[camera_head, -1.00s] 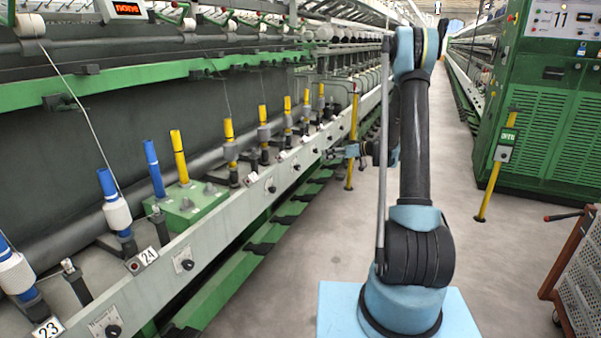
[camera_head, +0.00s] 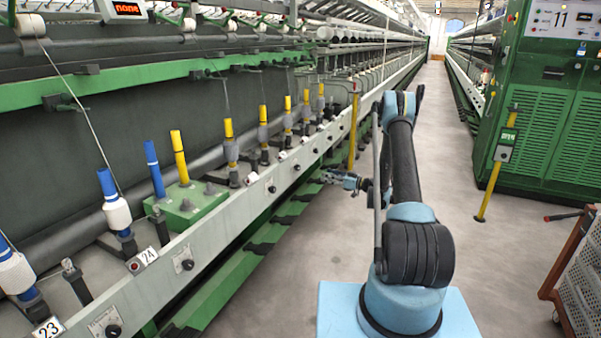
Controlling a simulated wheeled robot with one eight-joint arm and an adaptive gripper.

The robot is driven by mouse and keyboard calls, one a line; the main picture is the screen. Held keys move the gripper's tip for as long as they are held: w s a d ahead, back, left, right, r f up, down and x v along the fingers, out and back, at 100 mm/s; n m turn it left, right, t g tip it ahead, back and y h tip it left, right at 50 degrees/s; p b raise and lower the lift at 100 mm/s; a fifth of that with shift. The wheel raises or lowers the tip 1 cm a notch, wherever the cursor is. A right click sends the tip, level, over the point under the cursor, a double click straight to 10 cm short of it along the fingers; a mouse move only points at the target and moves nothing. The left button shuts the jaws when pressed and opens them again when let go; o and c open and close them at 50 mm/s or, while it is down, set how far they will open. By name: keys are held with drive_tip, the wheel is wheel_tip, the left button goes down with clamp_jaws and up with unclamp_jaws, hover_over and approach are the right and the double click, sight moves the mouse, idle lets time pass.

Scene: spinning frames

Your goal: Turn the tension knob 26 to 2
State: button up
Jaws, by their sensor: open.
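A row of dark tension knobs runs along the grey front rail (camera_head: 225,215). One knob (camera_head: 187,265) is near the label 24 (camera_head: 148,255) and one (camera_head: 113,330) is near the label 23 (camera_head: 47,328). Farther along is another knob (camera_head: 271,188), near a small label (camera_head: 252,178) too small to read. I cannot tell for certain which knob is 26, or its setting. My gripper (camera_head: 328,177) is open and empty. It points left toward the rail, to the right of these knobs and apart from the rail.
Bobbins with blue and yellow tubes stand behind the rail, with a green box (camera_head: 190,205) among them. A yellow post (camera_head: 353,135) stands by the rail beyond my gripper. A green cabinet (camera_head: 545,110) and a cart (camera_head: 580,270) are at right.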

sight(299, 168)
drive_tip(key=x, duration=1.6)
drive_tip(key=shift+w+a, duration=0.1)
drive_tip(key=shift+a, duration=0.2)
drive_tip(key=c, duration=1)
